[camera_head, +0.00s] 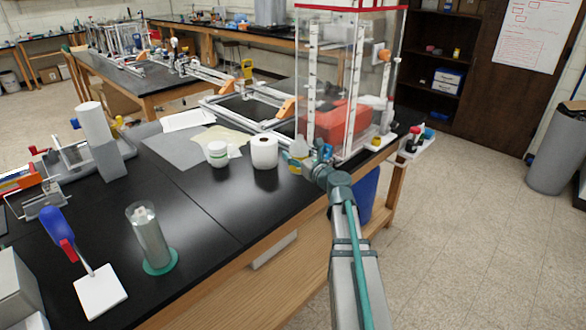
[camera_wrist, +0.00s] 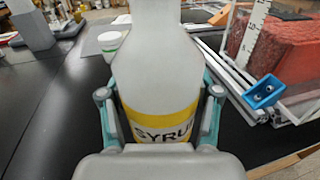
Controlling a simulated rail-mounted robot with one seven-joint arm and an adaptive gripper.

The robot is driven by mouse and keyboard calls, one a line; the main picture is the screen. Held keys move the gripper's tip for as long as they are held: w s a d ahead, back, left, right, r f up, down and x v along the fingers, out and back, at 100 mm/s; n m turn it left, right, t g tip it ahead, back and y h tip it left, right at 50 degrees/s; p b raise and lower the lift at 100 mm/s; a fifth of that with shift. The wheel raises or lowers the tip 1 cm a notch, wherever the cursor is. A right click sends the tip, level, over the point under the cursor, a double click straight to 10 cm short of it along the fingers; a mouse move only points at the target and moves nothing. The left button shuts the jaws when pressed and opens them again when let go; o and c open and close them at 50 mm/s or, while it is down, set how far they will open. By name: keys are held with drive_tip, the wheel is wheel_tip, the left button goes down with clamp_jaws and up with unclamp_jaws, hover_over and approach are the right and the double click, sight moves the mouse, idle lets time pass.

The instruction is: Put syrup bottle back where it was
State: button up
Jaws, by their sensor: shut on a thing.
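The syrup bottle (camera_wrist: 155,75) is pale grey-white with a yellow-edged label reading "SYRU". It fills the middle of the wrist view, and its top is cut off by the frame edge. My gripper (camera_wrist: 160,115) is shut on it, with one teal-and-grey finger on each side of the body. In the head view the bottle (camera_head: 298,149) is small and partly hidden by my gripper (camera_head: 308,164), near the right edge of the black bench (camera_head: 205,205). Whether its base touches the bench cannot be told.
A white roll (camera_head: 264,153) and a white jar (camera_head: 217,154) stand left of the bottle. A clear tank (camera_head: 343,90) with a red block (camera_head: 348,122) stands behind. A blue connector (camera_wrist: 264,91) lies to the right.

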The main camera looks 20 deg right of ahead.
drive_tip(key=w+f, duration=0.2)
drive_tip(key=w+d+f, duration=0.1)
drive_tip(key=w+f, duration=0.3)
drive_tip(key=shift+w+d+f+p, duration=0.15)
drive_tip(key=shift+w+d+p, duration=0.1)
drive_tip(key=shift+w+p, duration=0.1)
drive_tip(key=f, duration=0.2)
drive_tip(key=shift+w+f+p, duration=0.25)
drive_tip(key=shift+f+p, duration=0.1)
drive_tip(key=shift+p, duration=0.05)
drive_tip(key=shift+f, duration=0.5)
drive_tip(key=shift+f, duration=0.15)
drive_tip(key=o, duration=1.3)
drive_tip(key=shift+c, duration=0.2)
